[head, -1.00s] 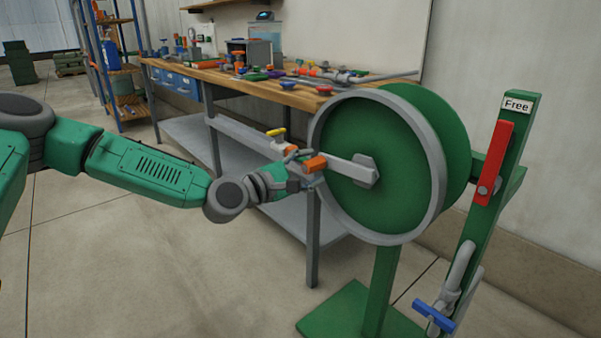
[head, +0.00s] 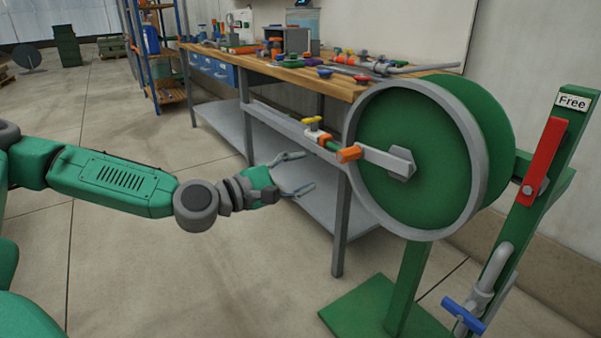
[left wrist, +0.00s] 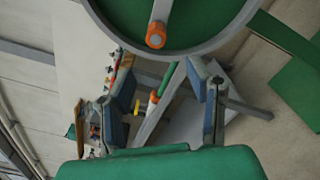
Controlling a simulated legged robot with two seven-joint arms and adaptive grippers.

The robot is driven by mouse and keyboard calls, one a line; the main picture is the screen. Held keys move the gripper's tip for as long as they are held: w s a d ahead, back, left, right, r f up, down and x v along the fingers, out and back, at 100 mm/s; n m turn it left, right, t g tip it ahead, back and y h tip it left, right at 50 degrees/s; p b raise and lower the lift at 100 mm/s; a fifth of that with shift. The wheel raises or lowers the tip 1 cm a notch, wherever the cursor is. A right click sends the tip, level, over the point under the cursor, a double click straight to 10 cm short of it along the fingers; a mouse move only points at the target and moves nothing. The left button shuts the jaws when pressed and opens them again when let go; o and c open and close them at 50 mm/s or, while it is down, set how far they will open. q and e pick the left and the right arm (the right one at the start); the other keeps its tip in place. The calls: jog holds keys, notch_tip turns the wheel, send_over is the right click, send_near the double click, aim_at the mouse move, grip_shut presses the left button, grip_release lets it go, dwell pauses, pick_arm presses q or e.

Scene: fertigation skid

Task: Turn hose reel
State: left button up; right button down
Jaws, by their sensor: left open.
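The hose reel (head: 405,205) is a green drum with a grey rim on a green stand at the right of the head view. Its grey crank arm (head: 385,158) points left from the hub and ends in an orange handle (head: 348,153). The handle also shows at the top of the left wrist view (left wrist: 156,36). My left gripper (head: 300,173) is open and empty, to the left of and a little below the handle, apart from it. In the left wrist view its two fingers (left wrist: 170,85) are spread below the reel rim. My right gripper is not in view.
A red lever (head: 543,155) sits on the green post under a "Free" label (head: 573,102). A blue-handled valve (head: 464,314) is low on the post. A workbench (head: 290,78) with several fittings stands behind.

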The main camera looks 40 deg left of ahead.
aim_at(340, 157)
pick_arm(q)
notch_tip(340, 157, down, 6)
jog(key=d+f+m+g+y+p, duration=0.1)
jog(key=m+g+y+p, duration=0.15)
jog(key=m+p, duration=0.65)
notch_tip(340, 157, up, 8)
jog(key=s+a+m+t+h+p, duration=0.1)
jog(key=m+t+h+p, duration=0.25)
jog(key=m, duration=1.15)
jog(key=shift+g+y, duration=0.5)
jog(key=b+x, duration=0.2)
jog(key=x, duration=1.1)
jog(key=shift+w+f, duration=0.15)
jog(key=shift+w, duration=0.1)
grip_shut()
